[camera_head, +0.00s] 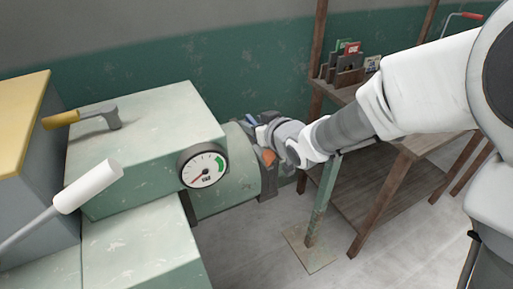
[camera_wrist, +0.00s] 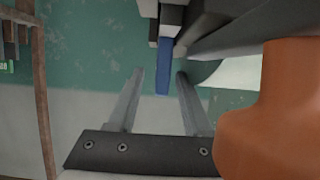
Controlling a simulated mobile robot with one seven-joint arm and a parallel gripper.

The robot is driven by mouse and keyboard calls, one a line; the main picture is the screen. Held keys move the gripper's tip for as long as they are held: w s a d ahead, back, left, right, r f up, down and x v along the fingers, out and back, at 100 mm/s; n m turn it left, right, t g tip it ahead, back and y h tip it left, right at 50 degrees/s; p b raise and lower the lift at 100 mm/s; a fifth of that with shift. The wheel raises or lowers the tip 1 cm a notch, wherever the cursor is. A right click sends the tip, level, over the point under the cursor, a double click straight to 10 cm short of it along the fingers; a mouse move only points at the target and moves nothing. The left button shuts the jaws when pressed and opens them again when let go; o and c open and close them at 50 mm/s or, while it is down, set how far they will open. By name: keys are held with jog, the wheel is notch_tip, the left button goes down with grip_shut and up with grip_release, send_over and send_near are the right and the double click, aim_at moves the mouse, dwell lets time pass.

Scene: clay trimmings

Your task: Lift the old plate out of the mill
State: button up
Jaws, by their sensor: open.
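The mill (camera_head: 225,165) is a pale green machine with a barrel that ends in a dark frame. The old plate is not clearly made out; it may be at this end, partly hidden by my gripper. A blue bar (camera_wrist: 163,68) stands out from dark and white blocks there and also shows in the head view (camera_head: 250,119). My gripper (camera_wrist: 160,72) is open, its two grey fingers pointing toward the blocks. The blue bar appears between the fingers in the wrist view; contact cannot be told. Orange clay (camera_wrist: 270,115) fills the right of that view, close to the camera.
A round gauge (camera_head: 203,166) sits on the mill's side. A wooden bench (camera_head: 400,145) with a slotted rack (camera_head: 345,75) stands behind my arm. Grey floor shows below.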

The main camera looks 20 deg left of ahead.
jog(key=shift+c, duration=0.2)
grip_shut()
jog(key=shift+r, duration=0.1)
dwell(1.0)
